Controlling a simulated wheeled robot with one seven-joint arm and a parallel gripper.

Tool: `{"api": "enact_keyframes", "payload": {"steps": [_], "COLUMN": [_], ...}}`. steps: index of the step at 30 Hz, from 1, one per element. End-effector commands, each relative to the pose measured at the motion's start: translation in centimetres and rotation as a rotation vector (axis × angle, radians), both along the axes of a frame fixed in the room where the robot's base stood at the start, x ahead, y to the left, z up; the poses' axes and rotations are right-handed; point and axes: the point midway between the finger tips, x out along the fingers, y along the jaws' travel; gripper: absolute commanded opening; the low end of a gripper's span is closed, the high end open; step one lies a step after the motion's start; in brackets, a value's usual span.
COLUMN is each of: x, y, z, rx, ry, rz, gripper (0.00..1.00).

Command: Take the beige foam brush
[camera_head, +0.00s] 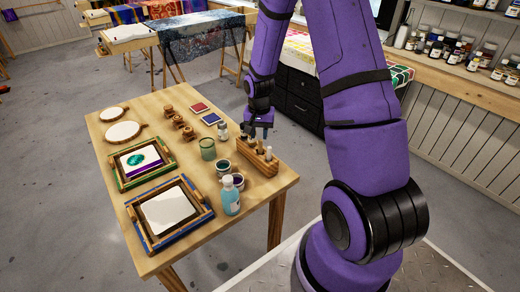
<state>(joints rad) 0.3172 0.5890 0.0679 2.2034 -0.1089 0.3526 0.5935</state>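A wooden brush holder (250,160) stands at the right edge of the wooden table, with several upright brushes in it. A pale, beige-looking brush (268,154) stands toward the near end of the holder; it is too small for me to be sure that it is the beige foam brush. My gripper (258,134) is just above the far part of the holder and points down. Its two fingers look apart, with nothing clearly held between them. Contact with the brushes is too small to tell.
Jars (208,149) and a blue bottle (230,196) stand left of the holder. Framed screens (168,211), round discs (123,132), wooden stamps (178,121) and ink pads (211,118) cover the rest of the table (262,186). A shelf of jars (455,49) is at right.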

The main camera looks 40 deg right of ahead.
Motion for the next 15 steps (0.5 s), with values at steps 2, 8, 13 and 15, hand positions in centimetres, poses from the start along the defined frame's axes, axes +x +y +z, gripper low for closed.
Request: {"api": "enact_keyframes", "payload": {"steps": [2, 8, 13, 15], "x": [0.0, 0.4, 0.5, 0.5], "y": [-0.1, -0.7, -0.8, -0.8], "z": [-0.5, -2.8, -4.7, -5.0], "rx": [0.001, 0.001, 0.0, 0.0], "ry": [0.001, 0.002, 0.001, 0.0], "rz": [0.0, 0.0, 0.001, 0.0], "gripper": [0.31, 0.31, 0.31, 0.31]}}
